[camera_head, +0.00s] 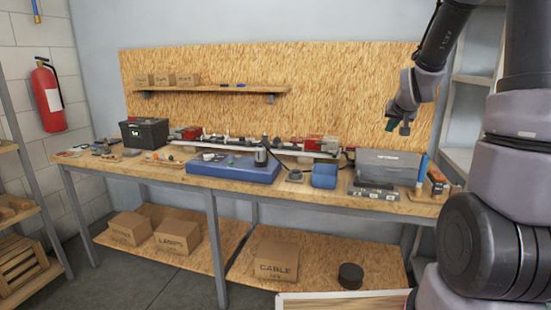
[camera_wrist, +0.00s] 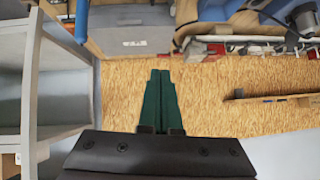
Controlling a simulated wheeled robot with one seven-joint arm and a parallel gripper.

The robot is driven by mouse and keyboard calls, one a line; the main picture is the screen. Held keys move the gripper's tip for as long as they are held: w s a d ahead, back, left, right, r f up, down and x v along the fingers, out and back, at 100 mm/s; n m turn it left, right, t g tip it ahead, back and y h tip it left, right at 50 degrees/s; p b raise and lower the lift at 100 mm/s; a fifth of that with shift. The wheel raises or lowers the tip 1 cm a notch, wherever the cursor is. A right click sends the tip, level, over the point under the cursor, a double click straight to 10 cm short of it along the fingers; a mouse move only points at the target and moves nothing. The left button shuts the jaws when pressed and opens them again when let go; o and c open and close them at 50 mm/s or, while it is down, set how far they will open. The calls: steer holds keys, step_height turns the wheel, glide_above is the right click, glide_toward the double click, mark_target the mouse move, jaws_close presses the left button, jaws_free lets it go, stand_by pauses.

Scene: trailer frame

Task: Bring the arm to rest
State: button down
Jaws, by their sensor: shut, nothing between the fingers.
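My arm rises on the right side of the head view and bends over so that my gripper (camera_head: 397,125) hangs above the right part of the workbench (camera_head: 130,166). In the wrist view my gripper (camera_wrist: 160,100) shows two green fingers lying side by side and shut, with nothing held. The fingers are in free air, apart from the bench and the chipboard back panel (camera_head: 340,80).
On the bench are a grey case (camera_head: 388,165), a blue device (camera_head: 233,168), a blue bin (camera_head: 324,175) and a black box (camera_head: 145,132). A shelf rack (camera_head: 480,80) stands at the right. Cardboard boxes (camera_head: 276,261) sit below. A fire extinguisher (camera_head: 48,97) hangs at left.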

steer(key=s+a+r+g+y, duration=0.1)
steer(key=s+a+r, duration=0.3)
steer(key=s, duration=0.5)
steer(key=s+a+r+g+y, duration=0.1)
steer(key=s+a+r, duration=0.3)
steer(key=s, duration=0.6)
steer(key=s+a+r+g+y, duration=0.1)
steer(key=s+a+r+y, duration=0.1)
steer(key=s, duration=0.8)
steer(key=shift+s+a+r, duration=0.2)
steer(key=shift+a+r, duration=0.7)
steer(key=shift+a, duration=0.2)
